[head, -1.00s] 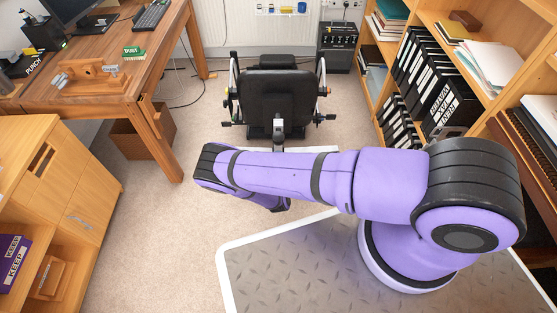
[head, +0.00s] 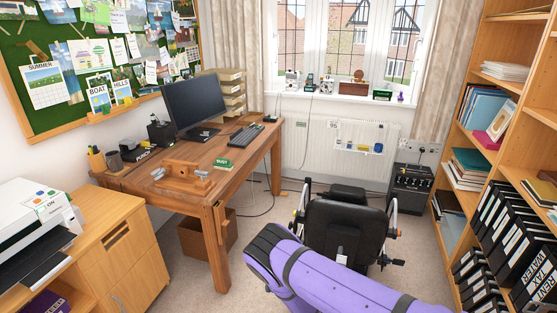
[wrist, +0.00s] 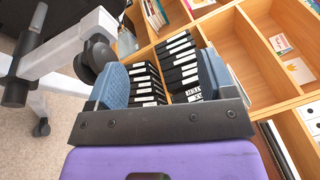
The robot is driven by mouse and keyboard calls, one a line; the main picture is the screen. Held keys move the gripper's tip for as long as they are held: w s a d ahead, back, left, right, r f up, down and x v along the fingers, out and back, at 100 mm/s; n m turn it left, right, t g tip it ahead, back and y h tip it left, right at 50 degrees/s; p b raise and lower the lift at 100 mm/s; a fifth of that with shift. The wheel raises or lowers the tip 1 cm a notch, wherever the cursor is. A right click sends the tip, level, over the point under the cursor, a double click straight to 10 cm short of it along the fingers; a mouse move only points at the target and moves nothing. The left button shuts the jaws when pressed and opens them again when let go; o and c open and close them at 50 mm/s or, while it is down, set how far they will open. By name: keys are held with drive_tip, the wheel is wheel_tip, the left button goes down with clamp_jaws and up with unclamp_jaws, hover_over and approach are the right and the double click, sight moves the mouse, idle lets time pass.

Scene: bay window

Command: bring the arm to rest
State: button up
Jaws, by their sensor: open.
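My gripper (wrist: 165,78) shows in the wrist view, with two blue-grey finger pads standing wide apart on a dark bar. Nothing is between the pads; black binders on a shelf show far behind the gap. In the head view my purple arm (head: 335,285) reaches in from the bottom edge and bends near the black chair. My gripper is hidden in the head view.
A black wheeled chair (head: 345,232) stands just beyond my arm; its grey frame (wrist: 65,50) is close to the gripper's left. A bookcase (head: 468,185) lines the right. A wooden desk (head: 205,190) and a cabinet (head: 125,235) stand left. Some carpet is bare between.

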drive_tip(key=w+d+r+m+g+h, duration=0.1)
drive_tip(key=d+r+m+g+h, duration=0.1)
drive_tip(key=r+m+g, duration=0.65)
drive_tip(key=w+d+r+m+g+h, duration=0.1)
drive_tip(key=d+r+m+h, duration=0.15)
drive_tip(key=r+m, duration=0.7)
drive_tip(key=s+d+r+m+g+y, duration=0.1)
drive_tip(key=s+d+r+m+g, duration=0.15)
drive_tip(key=r, duration=0.55)
drive_tip(key=s+d+r+m+g+y, duration=0.1)
drive_tip(key=s+r+m+g+y, duration=0.15)
drive_tip(key=r, duration=0.55)
drive_tip(key=s+d+r+m+g+y, duration=0.1)
drive_tip(key=s+d+r+m+g, duration=0.15)
drive_tip(key=r, duration=0.45)
drive_tip(key=s+d+r+m+t+y, duration=0.15)
drive_tip(key=s+r+m+y, duration=0.45)
drive_tip(key=s+r+m, duration=0.65)
drive_tip(key=s+a+r+m+t+y, duration=0.1)
drive_tip(key=s+r+m+t+y, duration=0.1)
drive_tip(key=s+r, duration=0.3)
drive_tip(key=s+a+r+m+t+y, duration=0.2)
drive_tip(key=s+r, duration=0.3)
drive_tip(key=s, duration=0.7)
drive_tip(key=shift+s+m+t+y, duration=0.15)
drive_tip(key=shift+m+t+y, duration=0.45)
drive_tip(key=shift+m, duration=0.1)
drive_tip(key=shift+r, duration=0.1)
